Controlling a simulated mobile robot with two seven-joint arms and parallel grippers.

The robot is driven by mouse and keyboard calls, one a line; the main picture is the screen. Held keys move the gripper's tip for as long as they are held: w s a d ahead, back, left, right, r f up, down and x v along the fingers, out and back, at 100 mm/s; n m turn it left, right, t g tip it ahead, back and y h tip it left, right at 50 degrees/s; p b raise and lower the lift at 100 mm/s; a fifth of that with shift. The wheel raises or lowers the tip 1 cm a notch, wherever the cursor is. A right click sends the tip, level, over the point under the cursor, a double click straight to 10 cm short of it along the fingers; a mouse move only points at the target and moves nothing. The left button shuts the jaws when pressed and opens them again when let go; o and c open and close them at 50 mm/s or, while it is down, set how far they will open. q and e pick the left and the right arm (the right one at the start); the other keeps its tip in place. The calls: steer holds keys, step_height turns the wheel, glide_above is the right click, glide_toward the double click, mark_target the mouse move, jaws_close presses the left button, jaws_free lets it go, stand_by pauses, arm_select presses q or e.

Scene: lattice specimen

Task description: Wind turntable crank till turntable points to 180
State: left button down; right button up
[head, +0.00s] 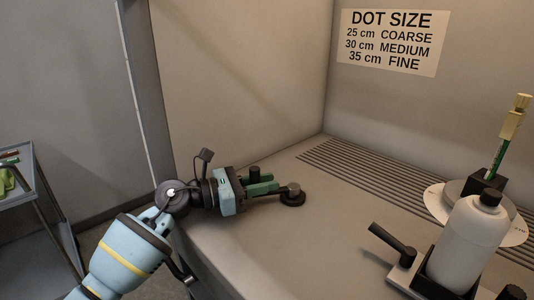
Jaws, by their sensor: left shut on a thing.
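The turntable crank (292,196) is on the bench floor near the middle, with a dark round base and a short arm reaching left. Its upright black knob (254,173) is at my left gripper (262,185), whose green fingers are shut on it. The fingers hide part of the crank arm. The turntable (452,205) is at the right, a grey disc over a white dial plate. A black block on it holds an upright green and tan piece (508,130). The white bottle hides part of the dial, and I cannot read its markings. My right gripper is not in view.
A white bottle (467,245) with a black cap stands in a black holder at front right. A black lever (392,241) sticks out beside it. A slotted grille (385,175) runs along the back. A dot-size sign (392,42) hangs above. Bench floor between crank and lever is clear.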

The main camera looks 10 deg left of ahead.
arm_select(q)
steer(key=shift+w+a+r+b, duration=0.25)
steer(key=shift+a+r+b, duration=0.05)
steer(key=shift+a+r, duration=0.15)
steer(key=shift+r, duration=0.1)
steer(key=c, duration=1.7)
jaws_free()
steer(key=o, duration=0.4)
steer(key=shift+o, duration=0.2)
steer(key=shift+f, duration=0.25)
steer(key=shift+s, duration=0.1)
steer(key=shift+b+v, duration=0.35)
steer(key=shift+v, duration=3.7)
steer(key=shift+s+d+r, duration=0.1)
steer(key=shift+r, duration=0.05)
